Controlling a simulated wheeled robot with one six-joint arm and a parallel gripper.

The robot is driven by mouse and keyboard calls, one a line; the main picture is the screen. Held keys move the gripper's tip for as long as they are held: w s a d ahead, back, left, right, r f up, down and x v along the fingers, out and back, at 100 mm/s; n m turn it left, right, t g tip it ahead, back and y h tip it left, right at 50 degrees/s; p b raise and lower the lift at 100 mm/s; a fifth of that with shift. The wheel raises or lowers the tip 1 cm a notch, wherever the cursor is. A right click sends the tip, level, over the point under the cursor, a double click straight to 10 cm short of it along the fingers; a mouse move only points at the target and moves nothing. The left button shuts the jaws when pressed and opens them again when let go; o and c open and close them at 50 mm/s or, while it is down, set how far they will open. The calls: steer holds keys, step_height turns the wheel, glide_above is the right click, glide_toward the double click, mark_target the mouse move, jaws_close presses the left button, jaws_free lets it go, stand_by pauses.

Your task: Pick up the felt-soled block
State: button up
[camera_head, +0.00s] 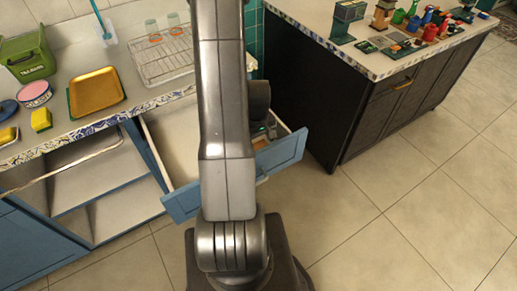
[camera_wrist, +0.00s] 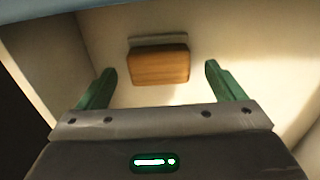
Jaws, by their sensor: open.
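The felt-soled block (camera_wrist: 158,67) is a brown wooden block with a grey layer along one side. It lies in the open drawer, near the middle of the wrist view. My gripper (camera_wrist: 158,85) is open, with its green fingers on either side of the block's near end and a gap to each side. The block is not held. In the head view my arm hides most of the drawer's inside, and a small orange-brown patch (camera_head: 261,179) shows beside the arm; I cannot tell whether it is the block.
The blue-fronted drawer (camera_head: 283,158) stands pulled out below the counter, its pale walls around my gripper. On the counter are a dish rack (camera_head: 163,62), a gold tray (camera_head: 96,92) and a green bin (camera_head: 27,57). A dark cabinet (camera_head: 350,110) stands right. Floor is clear between.

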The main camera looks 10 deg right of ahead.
mark_target(258, 144)
steer(key=shift+f, duration=1.25)
steer(key=c, duration=1.1)
steer(key=shift+r, duration=0.15)
step_height(258, 144, up, 10)
steer(key=shift+f, duration=0.1)
steer(key=o, duration=0.4)
steer(key=shift+c, duration=1.3)
